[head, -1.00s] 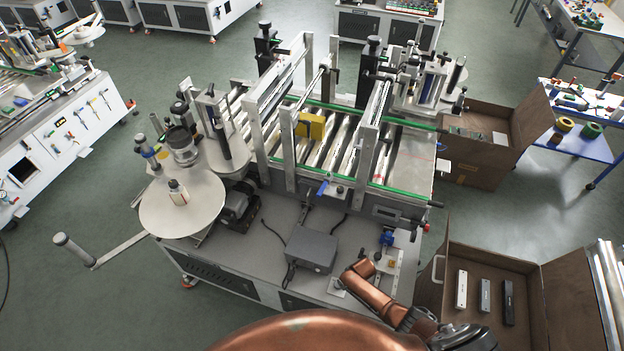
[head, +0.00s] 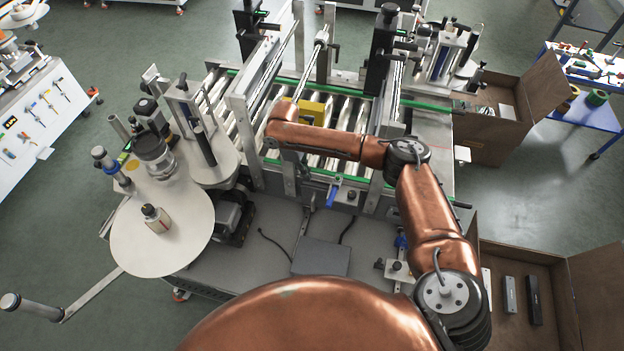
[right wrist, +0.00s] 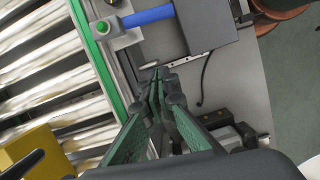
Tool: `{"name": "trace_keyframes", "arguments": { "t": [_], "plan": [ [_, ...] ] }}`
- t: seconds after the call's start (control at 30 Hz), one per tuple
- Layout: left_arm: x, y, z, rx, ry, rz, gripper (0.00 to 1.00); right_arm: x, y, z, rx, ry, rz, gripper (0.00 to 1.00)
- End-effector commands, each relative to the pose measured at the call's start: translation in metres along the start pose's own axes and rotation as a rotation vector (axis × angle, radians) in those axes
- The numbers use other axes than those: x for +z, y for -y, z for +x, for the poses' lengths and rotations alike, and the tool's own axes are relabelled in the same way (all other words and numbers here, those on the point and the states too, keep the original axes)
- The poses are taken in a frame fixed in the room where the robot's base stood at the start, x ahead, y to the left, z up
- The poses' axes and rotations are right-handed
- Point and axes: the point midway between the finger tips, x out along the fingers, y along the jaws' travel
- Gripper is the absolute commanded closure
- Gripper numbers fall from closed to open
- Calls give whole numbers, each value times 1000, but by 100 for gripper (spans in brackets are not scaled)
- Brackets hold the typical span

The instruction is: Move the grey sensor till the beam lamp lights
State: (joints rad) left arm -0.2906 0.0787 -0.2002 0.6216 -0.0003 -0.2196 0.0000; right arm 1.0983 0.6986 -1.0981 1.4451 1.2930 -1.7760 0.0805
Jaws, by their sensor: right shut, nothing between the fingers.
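A small grey block with a blue handle (head: 333,195) sits at the conveyor's front green rail and looks like the grey sensor's mount. In the right wrist view the grey block (right wrist: 122,39) carries a round green spot (right wrist: 103,28), and the blue handle (right wrist: 150,17) sticks out to the right. I cannot tell whether the green spot is the beam lamp or is lit. My right gripper (right wrist: 160,78) is shut and empty, its fingertips together below the blue handle, apart from it in the picture. In the head view my copper right forearm hides most of it. My left gripper is not in view.
A yellow block (head: 312,108) stands among the conveyor rollers. A grey box (head: 320,258) lies on the machine's deck beside the blue handle. A metal upright frame (head: 252,140) spans the conveyor. A brown box (head: 500,262) at the right holds grey and black bars.

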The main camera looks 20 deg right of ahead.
Motion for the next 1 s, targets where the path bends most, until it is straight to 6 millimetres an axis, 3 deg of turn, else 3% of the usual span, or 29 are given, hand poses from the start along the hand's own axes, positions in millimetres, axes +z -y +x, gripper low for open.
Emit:
{"name": "trace_keyframes", "arguments": {
  "t": [0.17,0.4,0.53,0.73,1.0],
  "plan": [
    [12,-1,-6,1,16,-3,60,-1,0,25,-4,5,-1,100],
    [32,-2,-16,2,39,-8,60,-6,-5,78,-7,7,-1,100],
    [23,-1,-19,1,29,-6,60,-4,-6,101,-8,6,1,100],
    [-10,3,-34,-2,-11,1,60,26,-6,99,-7,4,1,100],
    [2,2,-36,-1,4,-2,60,34,-5,101,-8,4,0,100]
  ]
}}
